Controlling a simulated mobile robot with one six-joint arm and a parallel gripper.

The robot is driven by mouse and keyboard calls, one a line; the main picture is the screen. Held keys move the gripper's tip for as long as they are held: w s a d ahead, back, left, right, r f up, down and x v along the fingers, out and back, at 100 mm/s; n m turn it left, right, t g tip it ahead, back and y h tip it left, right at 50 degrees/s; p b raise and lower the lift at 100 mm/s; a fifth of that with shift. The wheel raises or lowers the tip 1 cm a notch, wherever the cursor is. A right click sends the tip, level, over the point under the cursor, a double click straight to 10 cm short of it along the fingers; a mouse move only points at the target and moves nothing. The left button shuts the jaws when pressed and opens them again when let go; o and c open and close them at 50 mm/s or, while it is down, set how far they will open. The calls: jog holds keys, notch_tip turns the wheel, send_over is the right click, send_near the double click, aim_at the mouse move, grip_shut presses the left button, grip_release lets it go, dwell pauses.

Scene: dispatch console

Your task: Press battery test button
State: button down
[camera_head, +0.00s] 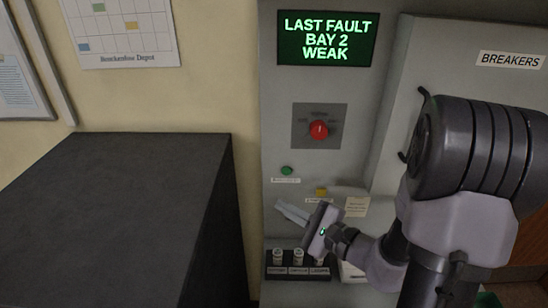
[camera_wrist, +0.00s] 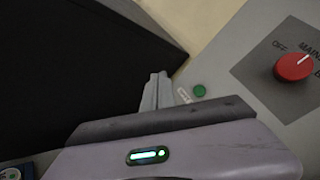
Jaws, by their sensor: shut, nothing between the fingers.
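A green round button (camera_head: 287,170) sits on the grey console panel (camera_head: 279,95), with a small label below it too blurred to read. It also shows in the wrist view (camera_wrist: 199,91), just right of my fingertips. A yellow button (camera_head: 321,191) sits lower and to the right in the head view; its label is partly hidden and unreadable. I cannot tell from the labels which one is the battery test button. My gripper (camera_head: 281,207) is shut and empty, its tips below the green button and left of the yellow one in the head view. Its fingers also show in the wrist view (camera_wrist: 158,88).
A red rotary knob (camera_head: 319,130) is above the buttons, under a screen (camera_head: 327,38) reading "LAST FAULT BAY 2 WEAK". A breaker cover (camera_head: 440,60) is at right. Several white-topped parts stand in a dark holder (camera_head: 276,271) below. A dark cabinet (camera_head: 110,200) fills the left.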

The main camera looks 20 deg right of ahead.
aim_at(286, 171)
jog(key=shift+w+d+m+t+h, duration=0.1)
jog(key=shift+d+m+t+h, duration=0.35)
jog(key=shift+d, duration=0.25)
jog(key=shift+w+d+f+p, duration=0.1)
jog(key=shift+w+d+p, duration=0.45)
jog(key=shift+w, duration=0.8)
jog(key=shift+w+d+r+p, duration=0.1)
jog(key=shift+w+d+p, duration=0.45)
jog(key=shift+w, duration=0.8)
jog(key=shift+w+d+f+p, duration=0.1)
jog(key=shift+w+d+p, duration=0.45)
jog(key=shift+w, duration=0.8)
jog(key=shift+w+d, duration=0.2)
jog(key=shift+w, duration=0.2)
